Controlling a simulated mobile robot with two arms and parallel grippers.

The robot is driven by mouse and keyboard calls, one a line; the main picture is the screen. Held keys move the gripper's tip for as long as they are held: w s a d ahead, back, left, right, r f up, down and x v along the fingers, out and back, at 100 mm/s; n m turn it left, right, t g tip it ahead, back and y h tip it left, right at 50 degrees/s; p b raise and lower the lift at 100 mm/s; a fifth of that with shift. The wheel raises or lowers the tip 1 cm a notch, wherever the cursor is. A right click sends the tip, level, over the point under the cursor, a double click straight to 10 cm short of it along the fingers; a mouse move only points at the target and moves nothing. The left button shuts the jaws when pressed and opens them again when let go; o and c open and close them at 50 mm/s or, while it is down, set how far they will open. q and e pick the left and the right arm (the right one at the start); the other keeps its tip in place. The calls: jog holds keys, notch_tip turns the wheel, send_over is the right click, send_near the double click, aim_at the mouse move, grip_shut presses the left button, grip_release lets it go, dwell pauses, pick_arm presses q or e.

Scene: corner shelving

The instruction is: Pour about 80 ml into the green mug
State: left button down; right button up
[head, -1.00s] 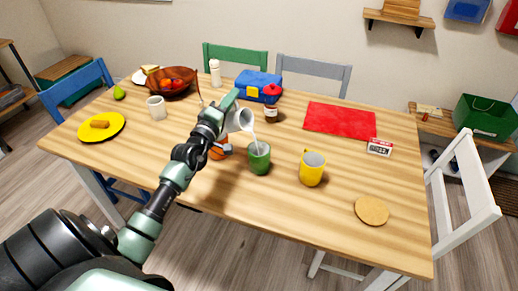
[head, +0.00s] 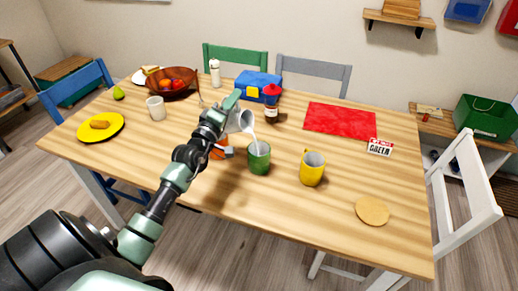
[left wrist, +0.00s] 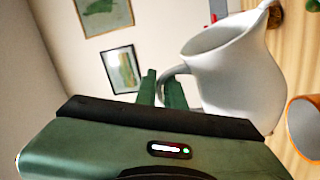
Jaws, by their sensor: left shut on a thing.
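The green mug (head: 259,160) stands upright near the front edge of the wooden table. My left gripper (head: 232,105) is shut on a white pitcher (head: 242,121) and holds it tilted above and to the left of the mug. A white stream (head: 254,139) runs from the pitcher's lip down into the mug. In the left wrist view the gripper's fingers (left wrist: 162,90) are at the handle of the white pitcher (left wrist: 238,70). The mug's fill level is hard to tell. My right gripper is not in view.
A yellow mug (head: 312,168) stands to the right of the green mug. An orange object (head: 219,147) sits left of it, partly behind my gripper. A cork coaster (head: 372,211) lies front right.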

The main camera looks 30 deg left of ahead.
pick_arm(q)
jog(key=shift+d, duration=0.2)
jog(key=a+r+n+p, duration=0.1)
jog(key=a+n+y+p, duration=0.1)
jog(key=n+p, duration=0.1)
jog(key=shift+a+r, duration=0.3)
jog(key=shift+r, duration=0.05)
jog(key=shift+a+f+n, duration=0.15)
jog(key=shift+f+n, duration=0.15)
jog(key=shift+n, duration=0.3)
jog(key=shift+s+a+r+n+g+p, duration=0.15)
jog(key=shift+a+n+g+p, duration=0.15)
jog(key=shift+a+n+p, duration=0.35)
jog(key=shift+f+n+b, duration=0.4)
jog(key=shift+f+n, duration=0.05)
jog(key=shift+a+f+y, duration=0.2)
jog(key=shift+y, duration=0.1)
jog(key=shift+n, duration=0.3)
